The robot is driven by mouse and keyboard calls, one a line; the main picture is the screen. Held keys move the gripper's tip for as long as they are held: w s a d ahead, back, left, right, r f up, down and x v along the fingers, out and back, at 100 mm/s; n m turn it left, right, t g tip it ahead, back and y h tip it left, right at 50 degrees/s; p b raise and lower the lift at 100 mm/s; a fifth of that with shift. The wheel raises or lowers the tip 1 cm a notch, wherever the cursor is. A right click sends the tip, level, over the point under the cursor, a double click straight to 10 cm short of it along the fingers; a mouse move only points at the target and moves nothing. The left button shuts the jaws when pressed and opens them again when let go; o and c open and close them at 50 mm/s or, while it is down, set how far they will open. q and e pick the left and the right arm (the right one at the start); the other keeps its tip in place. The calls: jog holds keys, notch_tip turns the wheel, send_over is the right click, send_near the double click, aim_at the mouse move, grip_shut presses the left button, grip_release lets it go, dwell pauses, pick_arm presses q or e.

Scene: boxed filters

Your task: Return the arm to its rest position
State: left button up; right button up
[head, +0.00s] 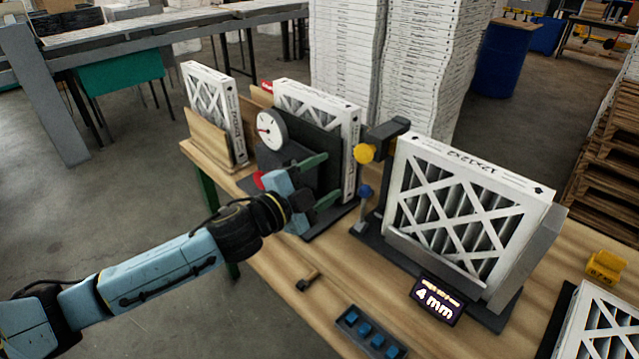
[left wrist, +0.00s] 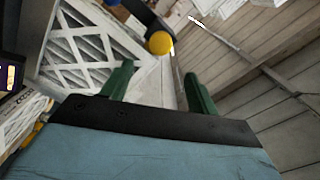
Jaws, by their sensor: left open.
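My left arm comes in from the left in the head view, and its gripper (head: 318,182) is over the table in front of the black gauge stand. Its two green fingers are apart with nothing between them; they also show open and empty in the left wrist view (left wrist: 158,88). A boxed filter (head: 460,215) stands upright in a grey fixture at the right of the table, and it shows at the left of the wrist view (left wrist: 88,55). Another boxed filter (head: 345,113) stands behind the gauge stand, partly hidden. My right gripper is out of view.
A filter (head: 212,110) stands in a wooden rack at left. Floor left of the table is open.

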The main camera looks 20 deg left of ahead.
pick_arm(q)
jog(key=shift+s+a, duration=0.1)
jog(key=shift+s, duration=0.25)
dwell(0.3)
